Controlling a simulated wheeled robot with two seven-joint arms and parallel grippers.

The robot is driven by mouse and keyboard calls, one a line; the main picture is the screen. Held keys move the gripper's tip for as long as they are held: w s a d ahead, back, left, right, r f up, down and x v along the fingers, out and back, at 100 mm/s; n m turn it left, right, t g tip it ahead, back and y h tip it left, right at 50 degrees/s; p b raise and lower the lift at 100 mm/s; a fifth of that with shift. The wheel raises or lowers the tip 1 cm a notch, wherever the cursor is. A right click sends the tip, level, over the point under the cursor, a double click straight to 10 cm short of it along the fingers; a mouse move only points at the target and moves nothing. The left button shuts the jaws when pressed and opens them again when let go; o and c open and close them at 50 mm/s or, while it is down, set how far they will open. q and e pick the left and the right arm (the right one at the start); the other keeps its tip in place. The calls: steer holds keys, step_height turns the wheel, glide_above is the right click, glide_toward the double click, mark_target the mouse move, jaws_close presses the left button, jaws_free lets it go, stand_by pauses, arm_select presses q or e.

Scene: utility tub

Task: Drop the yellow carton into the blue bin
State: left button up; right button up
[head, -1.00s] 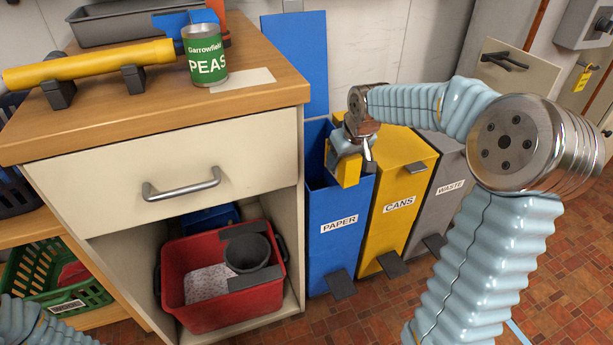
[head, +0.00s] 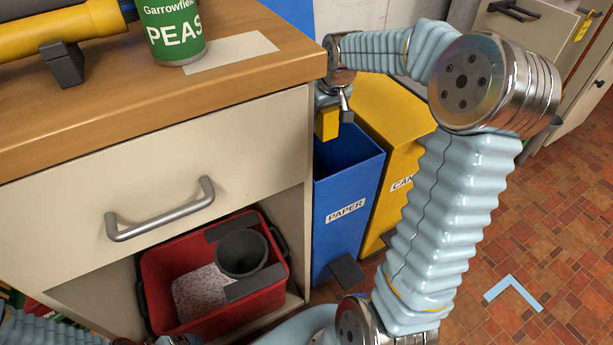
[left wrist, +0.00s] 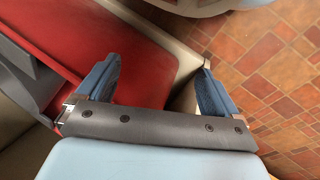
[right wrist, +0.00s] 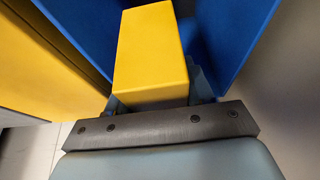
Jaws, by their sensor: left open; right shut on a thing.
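The yellow carton (head: 326,122) is held in my right gripper (head: 333,100), above the back part of the open blue bin. In the right wrist view the carton (right wrist: 152,55) sits between the fingers, with the bin's blue walls around and beyond it. The blue bin (head: 344,228) is labelled PAPER and stands against the cabinet's right side, its lid raised behind. My left gripper (left wrist: 150,85) is open and empty in the left wrist view, over the edge of a red tub and the tiled floor.
The yellow CANS bin (head: 390,130) stands right beside the blue bin, its lid closed. The cabinet (head: 100,180) with its wooden top is close on the left. A red tub (head: 225,305) sits in its lower opening. A green PEAS can (head: 172,30) stands on top.

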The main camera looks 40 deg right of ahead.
steer(key=shift+f+b, duration=0.35)
steer(key=shift+f, duration=0.45)
steer(key=o, duration=1.1)
steer(key=shift+r, duration=0.15)
steer(key=p+v, duration=0.1)
steer(key=v, duration=1.2)
steer(key=shift+p, duration=0.4)
steer(key=shift+s+a+r, duration=0.1)
steer(key=shift+s+r, duration=0.1)
steer(key=shift+r, duration=0.1)
